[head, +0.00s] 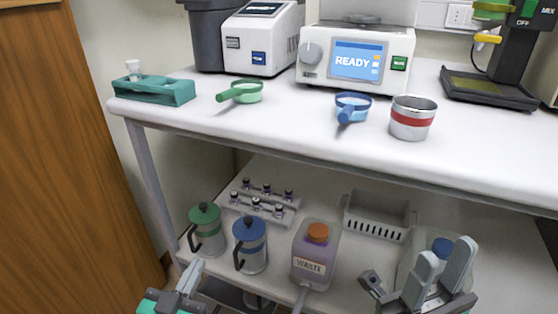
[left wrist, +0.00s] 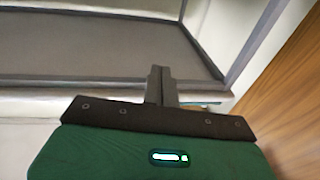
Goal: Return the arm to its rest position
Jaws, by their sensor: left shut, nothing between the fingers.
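My left gripper (head: 190,274) is low at the bottom left of the head view, in front of the lower shelf. Its fingers are together with nothing between them. The left wrist view shows the closed fingers (left wrist: 160,74) in front of a grey surface. My right gripper (head: 446,254) is at the bottom right of the head view, in front of the lower shelf. Most of both arms lies outside the head view.
The white bench top (head: 280,120) holds a green-handled cup (head: 247,93), a blue-handled cup (head: 352,103), a red-banded metal cup (head: 412,118) and a teal rack (head: 155,91). Below are lidded jugs (head: 251,246), a waste bottle (head: 315,254) and a basket (head: 378,214). A wooden panel (head: 60,150) stands left.

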